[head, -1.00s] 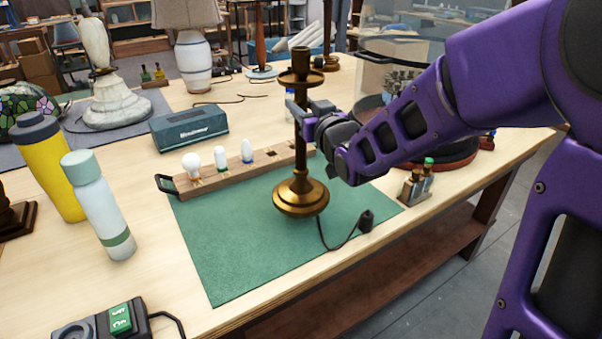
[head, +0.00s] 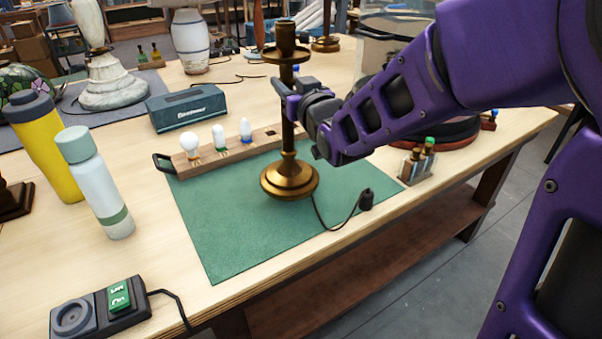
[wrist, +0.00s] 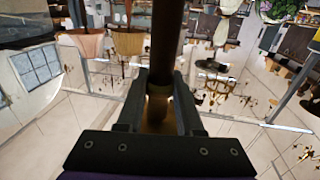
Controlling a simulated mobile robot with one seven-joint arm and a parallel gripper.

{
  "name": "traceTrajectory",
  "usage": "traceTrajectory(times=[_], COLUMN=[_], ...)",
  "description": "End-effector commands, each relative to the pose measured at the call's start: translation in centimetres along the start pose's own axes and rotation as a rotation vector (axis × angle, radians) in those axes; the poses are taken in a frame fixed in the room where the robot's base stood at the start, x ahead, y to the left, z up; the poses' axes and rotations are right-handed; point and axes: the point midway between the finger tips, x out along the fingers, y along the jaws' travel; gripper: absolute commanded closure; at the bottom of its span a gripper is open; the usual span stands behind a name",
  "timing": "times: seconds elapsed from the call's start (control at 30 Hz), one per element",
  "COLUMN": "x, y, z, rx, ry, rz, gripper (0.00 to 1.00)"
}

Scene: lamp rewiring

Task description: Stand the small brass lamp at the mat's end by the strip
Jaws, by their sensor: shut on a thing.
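The small brass lamp (head: 289,181), a dark brass stem on a round stepped base, stands upright over the green mat (head: 230,235). My gripper (head: 290,101) is shut on its stem, coming from the right. I cannot tell whether the base touches the mat. The lamp's cord runs right to a black plug (head: 366,199). The wooden strip (head: 207,163), with three small bulbs, lies along the mat's far edge, just behind the lamp. In the wrist view the dark stem (wrist: 167,45) runs between my gripper's fingers (wrist: 158,88).
A metal holder of small bottles (head: 416,166) stands at the mat's right corner. A white bottle (head: 98,190), a yellow tumbler (head: 47,150) and a black switch box (head: 100,308) are left. A blue-grey box (head: 187,107) sits behind the strip. The mat's near left is bare.

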Motion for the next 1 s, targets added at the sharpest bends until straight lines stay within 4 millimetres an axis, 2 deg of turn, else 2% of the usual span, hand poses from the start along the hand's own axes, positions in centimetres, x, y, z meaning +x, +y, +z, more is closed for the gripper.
traceTrajectory(times=[1.0], x=[-1.2], y=[-7.1], z=[-0.8], rx=[-0.005], ry=[0.016], rz=[-0.005], gripper=[1.0])
